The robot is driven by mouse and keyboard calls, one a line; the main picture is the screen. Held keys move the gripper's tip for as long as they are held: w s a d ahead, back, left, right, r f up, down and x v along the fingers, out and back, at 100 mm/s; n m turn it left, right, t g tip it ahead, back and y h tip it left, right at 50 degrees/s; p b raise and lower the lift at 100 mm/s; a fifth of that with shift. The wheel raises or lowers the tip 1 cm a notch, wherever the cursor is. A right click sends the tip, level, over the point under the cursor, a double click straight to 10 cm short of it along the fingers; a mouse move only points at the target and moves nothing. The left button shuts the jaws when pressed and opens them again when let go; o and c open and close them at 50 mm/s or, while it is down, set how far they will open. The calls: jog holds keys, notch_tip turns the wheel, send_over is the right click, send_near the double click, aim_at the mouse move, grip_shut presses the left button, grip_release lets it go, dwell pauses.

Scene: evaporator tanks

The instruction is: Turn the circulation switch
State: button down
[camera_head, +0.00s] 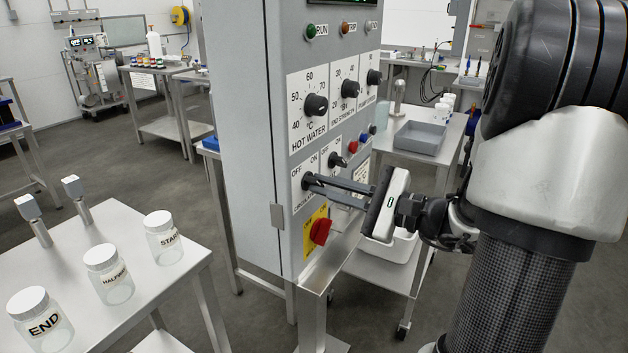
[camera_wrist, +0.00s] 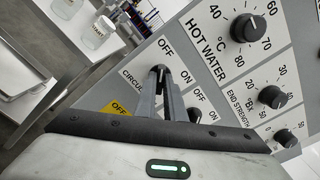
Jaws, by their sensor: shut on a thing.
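The circulation switch (camera_head: 306,182) is a small black knob on the lower left of the grey control panel, on a white plate marked OFF and ON. My gripper (camera_head: 315,183) reaches in from the right, and its two dark fingers are shut on the knob. In the wrist view the switch (camera_wrist: 157,69) shows between the fingertips, below the word OFF. The fingers cover part of the knob and of its CIRCU... label. I cannot tell which way its pointer faces.
Beside it is another black OFF/ON switch (camera_head: 337,160). The HOT WATER dial (camera_head: 316,104) is above and a red knob on a yellow plate (camera_head: 320,231) is below. A steel table (camera_head: 150,270) with labelled jars stands at left.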

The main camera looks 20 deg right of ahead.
jog(key=shift+r+m+p, duration=0.25)
jog(key=shift+m+p, duration=0.25)
jog(key=shift+p, duration=0.3)
jog(key=shift+m+p, duration=0.3)
jog(key=shift+p, duration=0.05)
jog(key=shift+f, duration=0.25)
jog(key=shift+r+m+p, duration=0.2)
jog(key=shift+m+p, duration=0.6)
jog(key=shift+p, duration=0.35)
jog(key=shift+f+m, duration=0.25)
jog(key=shift+m, duration=0.15)
jog(key=shift+r+p, duration=0.15)
jog(key=shift+p, duration=0.4)
